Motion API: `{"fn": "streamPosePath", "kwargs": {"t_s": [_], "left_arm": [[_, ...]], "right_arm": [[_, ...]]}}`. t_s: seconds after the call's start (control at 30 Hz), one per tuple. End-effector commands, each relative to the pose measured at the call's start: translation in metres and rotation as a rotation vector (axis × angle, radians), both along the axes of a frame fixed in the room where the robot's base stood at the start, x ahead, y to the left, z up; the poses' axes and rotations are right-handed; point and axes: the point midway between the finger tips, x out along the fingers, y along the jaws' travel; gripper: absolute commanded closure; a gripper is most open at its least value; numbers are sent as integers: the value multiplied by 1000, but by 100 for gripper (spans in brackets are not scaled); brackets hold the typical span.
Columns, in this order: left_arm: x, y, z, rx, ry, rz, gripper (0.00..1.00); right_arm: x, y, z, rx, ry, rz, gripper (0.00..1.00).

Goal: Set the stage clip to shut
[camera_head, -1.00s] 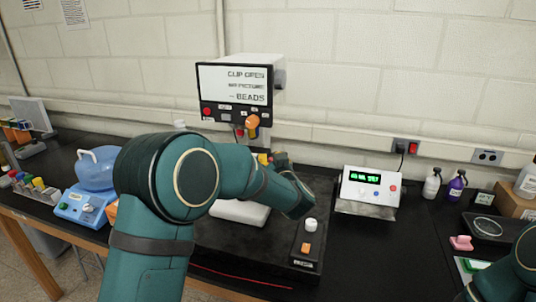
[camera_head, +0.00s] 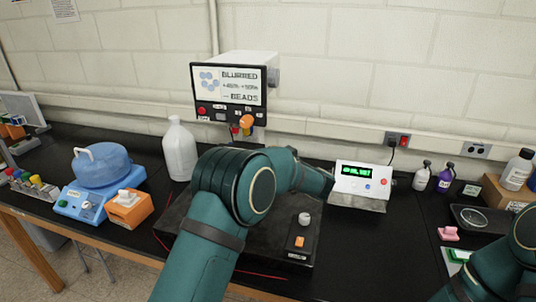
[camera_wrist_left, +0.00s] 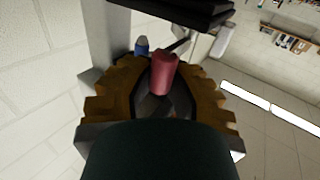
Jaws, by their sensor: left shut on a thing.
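The microscope (camera_head: 236,90) stands at the middle back; its screen shows a cluster of blue dots and reads BLURRED and BEADS. My left arm (camera_head: 240,195) covers the lower microscope, so the stage and the clip are hidden in the head view. My left gripper (camera_wrist_left: 160,88) shows in the left wrist view with its brown jagged fingers around a red knob (camera_wrist_left: 164,70), shut on it. A blue knob (camera_wrist_left: 142,45) is just beyond. I cannot tell whether the red knob belongs to the clip. My right gripper is out of view.
The black base (camera_head: 280,255) carries a grey knob (camera_head: 305,218) and an orange button (camera_head: 299,242). A white jug (camera_head: 180,150), orange box (camera_head: 130,208) and blue device (camera_head: 85,205) stand left. A white display box (camera_head: 362,182) and bottles (camera_head: 422,177) stand right.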

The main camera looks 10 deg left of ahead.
Motion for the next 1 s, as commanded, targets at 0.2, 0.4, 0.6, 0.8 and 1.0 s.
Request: {"fn": "streamPosePath", "kwargs": {"t_s": [0.2, 0.4, 0.6, 0.8, 1.0], "left_arm": [[0, 0, 1, 0, -1, -1, 100], [0, 0, 1, 0, -1, -1, 50], [0, 0, 0, 1, -1, -1, 50], [-8, -12, 0, -1, 1, -4, 50], [-30, -45, 0, 0, 0, -6, 50]], "right_arm": [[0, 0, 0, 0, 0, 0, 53], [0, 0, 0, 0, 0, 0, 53], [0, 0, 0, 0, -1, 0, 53], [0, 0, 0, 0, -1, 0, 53], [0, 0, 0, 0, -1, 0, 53]]}}
